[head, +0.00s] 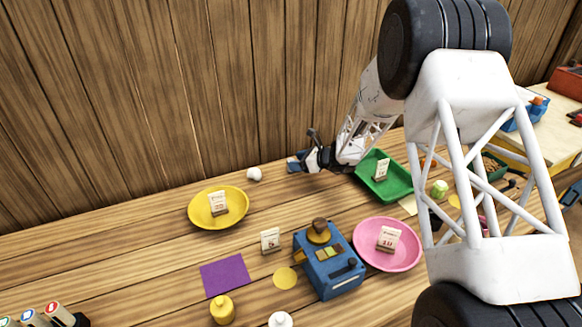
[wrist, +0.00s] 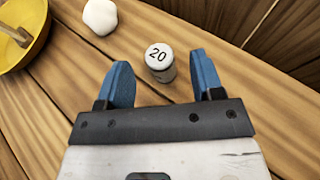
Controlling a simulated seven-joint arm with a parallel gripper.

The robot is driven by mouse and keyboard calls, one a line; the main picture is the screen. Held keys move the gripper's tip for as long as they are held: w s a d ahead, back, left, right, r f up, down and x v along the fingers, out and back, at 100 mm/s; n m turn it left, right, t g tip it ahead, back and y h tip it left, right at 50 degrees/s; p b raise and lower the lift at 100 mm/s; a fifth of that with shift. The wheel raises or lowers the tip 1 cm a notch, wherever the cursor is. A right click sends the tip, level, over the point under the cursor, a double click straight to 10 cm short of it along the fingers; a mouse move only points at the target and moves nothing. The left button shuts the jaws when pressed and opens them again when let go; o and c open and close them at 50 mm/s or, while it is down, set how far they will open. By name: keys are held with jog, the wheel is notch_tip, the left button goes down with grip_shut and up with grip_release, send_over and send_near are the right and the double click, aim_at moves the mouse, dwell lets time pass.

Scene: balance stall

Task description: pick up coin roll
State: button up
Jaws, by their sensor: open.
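The coin roll (wrist: 160,65) is a small pale cylinder with "20" on its top. In the wrist view it stands upright on the wooden table, between and slightly beyond the blue fingertips of my gripper (wrist: 162,75). The jaws are open, with a gap on both sides of the roll, and hold nothing. In the head view my gripper (head: 300,161) is at the back of the table near the wooden wall. The coin roll cannot be made out there.
A white lump (wrist: 100,16) lies left of the coin roll. A yellow plate (head: 233,218) with a card is further left. A green tray (head: 397,190) is to the right of my gripper. A blue scale (head: 345,283) and pink plate (head: 407,264) stand nearer the front.

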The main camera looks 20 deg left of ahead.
aim_at(287, 171)
jog(key=shift+a, duration=0.1)
jog(key=shift+x, duration=2.5)
jog(key=shift+f, duration=0.15)
grip_shut()
